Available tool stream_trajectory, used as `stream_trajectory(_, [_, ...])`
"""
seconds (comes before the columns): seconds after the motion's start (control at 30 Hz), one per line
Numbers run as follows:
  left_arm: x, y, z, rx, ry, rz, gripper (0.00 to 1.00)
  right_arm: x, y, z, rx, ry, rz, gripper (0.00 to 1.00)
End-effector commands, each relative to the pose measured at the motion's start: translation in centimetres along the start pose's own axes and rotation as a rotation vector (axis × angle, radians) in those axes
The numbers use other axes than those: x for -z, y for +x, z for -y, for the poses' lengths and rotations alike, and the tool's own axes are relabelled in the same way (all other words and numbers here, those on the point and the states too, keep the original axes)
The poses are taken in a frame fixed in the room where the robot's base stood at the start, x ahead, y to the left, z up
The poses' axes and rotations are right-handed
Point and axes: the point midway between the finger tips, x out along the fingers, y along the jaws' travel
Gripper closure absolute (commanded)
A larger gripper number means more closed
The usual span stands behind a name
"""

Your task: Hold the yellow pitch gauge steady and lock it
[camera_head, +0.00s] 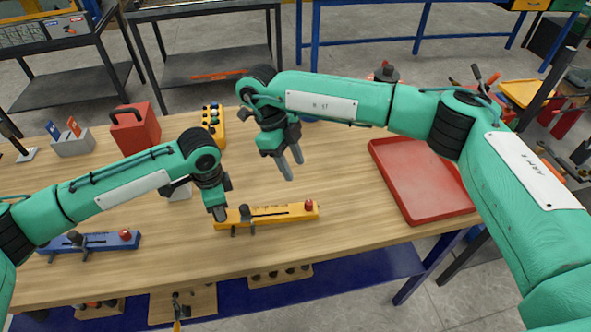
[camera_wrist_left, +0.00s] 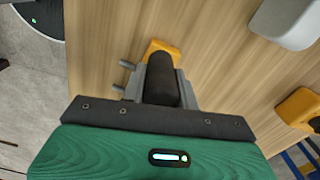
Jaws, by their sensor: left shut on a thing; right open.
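The yellow pitch gauge (camera_head: 285,213) lies on the wooden table near its front edge, with a black slider near its left part and a red knob (camera_head: 309,205) at its right end. My left gripper (camera_head: 219,214) is shut on the gauge's left end. In the left wrist view a bit of the yellow gauge (camera_wrist_left: 158,46) shows beyond a dark rounded part (camera_wrist_left: 161,78) between the grey fingers. My right gripper (camera_head: 289,170) is open and empty, above the table behind the gauge. Whether the gauge is locked cannot be told.
A blue gauge (camera_head: 105,241) lies at the left front. A red tray (camera_head: 418,208) is at the right. A red box (camera_head: 135,129), a grey holder (camera_head: 73,146) and a yellow block with dark knobs (camera_head: 214,125) stand at the back left. The table between gauge and tray is clear.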

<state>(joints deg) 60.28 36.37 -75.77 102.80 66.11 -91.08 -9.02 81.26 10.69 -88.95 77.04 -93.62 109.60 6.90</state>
Motion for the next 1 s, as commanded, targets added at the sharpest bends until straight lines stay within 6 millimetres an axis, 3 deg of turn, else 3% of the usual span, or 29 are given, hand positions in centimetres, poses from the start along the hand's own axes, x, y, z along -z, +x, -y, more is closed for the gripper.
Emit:
stream_trajectory(0.3, [0.0, 0.0, 0.0, 0.000, 0.000, 0.000, 1.00, 0.0, 0.0, 0.0, 0.000, 0.000, 0.000, 0.57])
stream_trajectory(0.33, [0.0, 0.0, 0.0, 0.000, 0.000, 0.000, 0.66, 0.0, 0.0, 0.0, 0.000, 0.000, -0.001, 0.57])
stream_trajectory(0.43, [0.0, 0.0, 0.0, 0.000, 0.000, 0.000, 0.47, 0.0, 0.0, 0.0, -0.001, 0.000, -0.001, 0.57])
stream_trajectory(0.47, [0.0, 0.0, 0.0, 0.000, 0.000, 0.000, 0.45, 0.0, 0.0, 0.0, 0.000, 0.000, -0.001, 0.57])
stream_trajectory(0.77, [0.0, -0.2, 0.0, 0.001, 0.000, -0.001, 0.45, 0.0, 0.0, 0.0, -0.001, 0.000, -0.001, 0.57])
stream_trajectory(0.87, [0.0, -1.1, 0.1, 0.002, 0.000, -0.001, 0.45, 0.0, 0.0, 0.0, -0.001, 0.000, -0.001, 0.57])
stream_trajectory(1.0, [0.1, -3.6, 0.1, 0.003, 0.000, -0.003, 0.45, 0.0, 0.0, 0.0, -0.001, 0.000, -0.001, 0.57])
